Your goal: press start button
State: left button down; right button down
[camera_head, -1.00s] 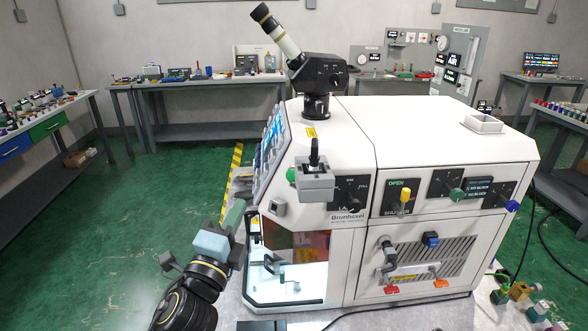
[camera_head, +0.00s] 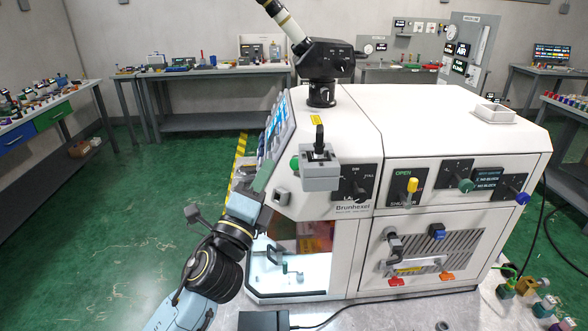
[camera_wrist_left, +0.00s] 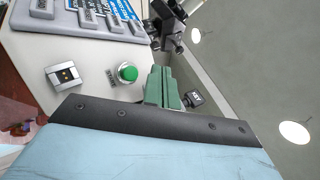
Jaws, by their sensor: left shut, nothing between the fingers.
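My left gripper (camera_head: 266,174) is just left of the button in the head view. Its green fingers (camera_wrist_left: 162,84) are shut and empty, and in the wrist view they lie to the right of the button, seemingly apart from it. My right gripper is out of view.
A metal switch plate (camera_wrist_left: 64,76) is on the panel left of the button. A black eyepiece mount (camera_head: 322,68) stands on the machine top. The floor left of the machine is clear.

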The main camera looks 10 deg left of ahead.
aim_at(296, 164)
pick_arm(q)
jog(key=w, duration=0.1)
jog(key=w+d+f+b, duration=0.1)
jog(key=w+d+b, duration=0.1)
jog(key=w, duration=0.1)
jog(key=shift+d+f, duration=0.1)
jog(key=shift+f, duration=0.2)
dwell(0.5)
dwell(1.4)
jog(key=shift+w+d+f, duration=0.15)
jog(key=shift+w+d, duration=0.05)
jog(key=shift+w, duration=0.15)
jog(key=shift+w+d+f+b, duration=0.2)
jog(key=shift+w+b, duration=0.1)
jog(key=shift+b, duration=0.2)
dwell(0.4)
jog(key=shift+s+r, duration=0.1)
jog(key=shift+s+a+r+p, duration=0.25)
jog(key=shift+s+a+p, duration=0.15)
jog(key=shift+s+p, duration=0.2)
